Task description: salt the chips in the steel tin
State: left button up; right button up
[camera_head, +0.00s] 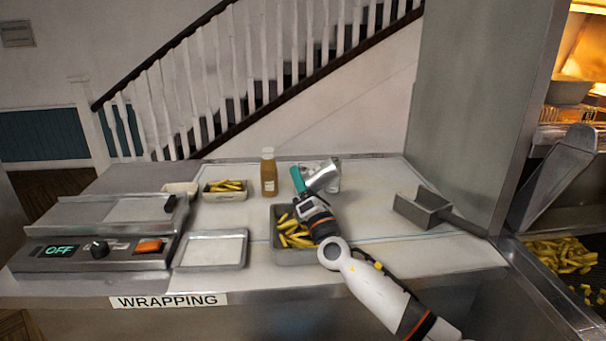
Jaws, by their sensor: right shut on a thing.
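The steel tin (279,256) stands near the counter's front middle with yellow chips (292,234) in it. My right gripper (309,193) is over the tin's right back part and hides some of it. It is shut on a silver shaker (323,177), which is tilted with one end up to the right. A teal piece (298,180) sticks up at the gripper's left; whether it belongs to the shaker or the gripper I cannot tell. No falling salt can be made out. My left gripper is not in view.
A brown bottle (268,174) and a small tray of chips (226,195) stand behind. An empty shallow tray (212,250) and the wrapping machine (100,247) are left. A metal scoop (424,209) lies right, near a steel wall (470,110). Fryer chips (563,255) are far right.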

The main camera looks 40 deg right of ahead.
notch_tip(320, 180, up, 4)
jog(key=shift+d+r, duration=0.1)
jog(key=shift+d, duration=0.05)
notch_tip(320, 180, down, 4)
jog(key=shift+r, duration=0.15)
dwell(0.5)
